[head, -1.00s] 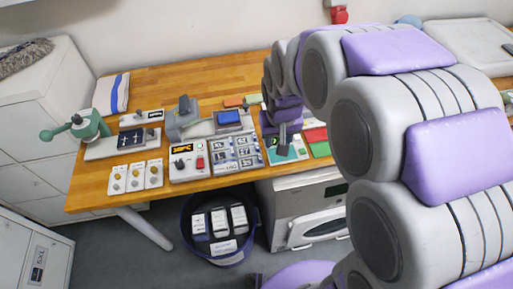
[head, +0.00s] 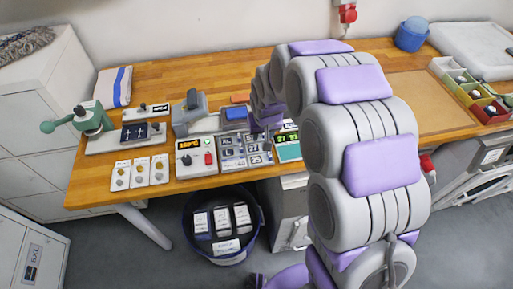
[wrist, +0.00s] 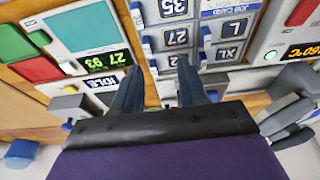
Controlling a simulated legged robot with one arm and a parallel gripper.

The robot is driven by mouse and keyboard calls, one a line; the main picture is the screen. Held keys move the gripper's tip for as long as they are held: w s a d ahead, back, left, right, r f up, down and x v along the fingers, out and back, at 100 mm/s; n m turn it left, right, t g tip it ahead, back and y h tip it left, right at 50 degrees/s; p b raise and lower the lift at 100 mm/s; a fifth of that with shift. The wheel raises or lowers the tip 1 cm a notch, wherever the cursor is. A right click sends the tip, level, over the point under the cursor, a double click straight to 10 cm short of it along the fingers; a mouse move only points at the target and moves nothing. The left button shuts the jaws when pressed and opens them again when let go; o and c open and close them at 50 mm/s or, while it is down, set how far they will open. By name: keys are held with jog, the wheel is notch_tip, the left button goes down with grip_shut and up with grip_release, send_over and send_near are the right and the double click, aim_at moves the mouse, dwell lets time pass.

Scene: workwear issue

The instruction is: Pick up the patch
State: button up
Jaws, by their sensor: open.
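I cannot tell for sure which thing is the patch. In the wrist view a green flat square (wrist: 14,44) and a red flat square (wrist: 36,69) lie at the left edge. A teal square (wrist: 85,28) sits on a white unit with a green-lit display. My gripper (wrist: 160,80) is open and nothing shows between its fingers. It points at the lower part of a grey panel of numbered size labels (wrist: 178,38), right of the teal unit. In the head view my arm hides the fingertips and the red and green squares.
A dark bin (head: 188,225) stands below. Coloured small bins (head: 470,92) and a blue bucket (head: 411,36) stand at right.

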aim_at(257, 146)
jog(key=shift+x, duration=0.9)
jog(key=d, duration=0.1)
jog(key=d+f, duration=0.1)
jog(key=d+f+b, duration=0.1)
jog(key=shift+w+d, duration=0.35)
jog(key=shift+w, duration=0.05)
jog(key=a+f, duration=0.1)
jog(key=f, duration=0.1)
jog(key=w+a+f+b, duration=0.1)
jog(key=a, duration=0.1)
jog(key=shift+w+a+f, duration=0.15)
jog(key=shift+f, duration=0.25)
jog(key=shift+a, duration=0.1)
jog(key=shift+d+r, duration=0.1)
jog(key=shift+d, duration=0.45)
jog(key=shift+c, duration=0.3)
jog(key=shift+d+r, duration=0.1)
jog(key=shift+d, duration=0.45)
jog(key=shift+c, duration=2.3)
jog(key=shift+a, duration=0.6)
grip_shut()
